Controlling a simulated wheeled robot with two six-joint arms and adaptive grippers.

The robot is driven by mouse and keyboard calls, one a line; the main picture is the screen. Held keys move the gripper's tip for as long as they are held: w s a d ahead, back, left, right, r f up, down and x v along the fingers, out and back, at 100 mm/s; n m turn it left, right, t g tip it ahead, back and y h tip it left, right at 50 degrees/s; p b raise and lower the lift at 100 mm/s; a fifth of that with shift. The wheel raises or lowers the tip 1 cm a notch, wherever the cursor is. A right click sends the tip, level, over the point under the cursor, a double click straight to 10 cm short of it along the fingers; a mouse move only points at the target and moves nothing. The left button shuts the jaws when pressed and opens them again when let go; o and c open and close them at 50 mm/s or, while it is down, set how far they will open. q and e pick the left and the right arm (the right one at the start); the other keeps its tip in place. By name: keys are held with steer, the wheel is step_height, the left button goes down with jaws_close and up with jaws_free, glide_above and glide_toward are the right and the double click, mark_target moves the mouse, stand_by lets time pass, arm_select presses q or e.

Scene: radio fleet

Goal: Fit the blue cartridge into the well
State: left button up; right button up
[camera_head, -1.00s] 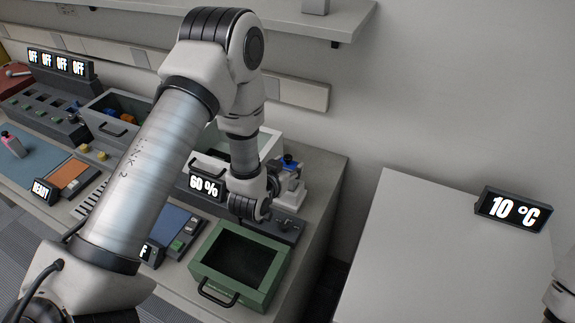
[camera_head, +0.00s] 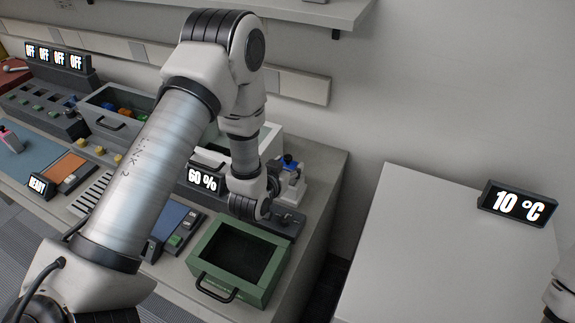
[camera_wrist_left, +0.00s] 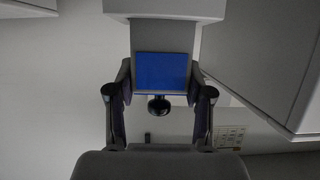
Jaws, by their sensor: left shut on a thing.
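The blue cartridge (camera_wrist_left: 161,73) is between the fingers of my left gripper (camera_wrist_left: 160,98) in the left wrist view, its blue face toward the camera. A round black knob shows just below it. In the head view a small blue top (camera_head: 289,160) shows at the grey-white stand (camera_head: 291,186), beside my left wrist. My left gripper (camera_head: 273,184) is partly hidden there by its own wrist. In the wrist view a grey upright part stands directly behind the cartridge; I cannot tell whether they touch. I cannot make out the well's opening.
A green open bin (camera_head: 214,274) stands at the bench's front right. A 60 % display (camera_head: 202,180) sits behind my arm. A grey bin (camera_head: 99,103) holds coloured blocks at left. A pale table (camera_head: 420,250) with a 10 °C display (camera_head: 517,205) has a clear top.

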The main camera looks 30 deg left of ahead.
arm_select(q)
steer(key=shift+f+b, duration=0.65)
steer(key=shift+f, duration=0.25)
steer(key=o, duration=1.3)
step_height(320, 180, up, 10)
steer(key=shift+r, duration=0.1)
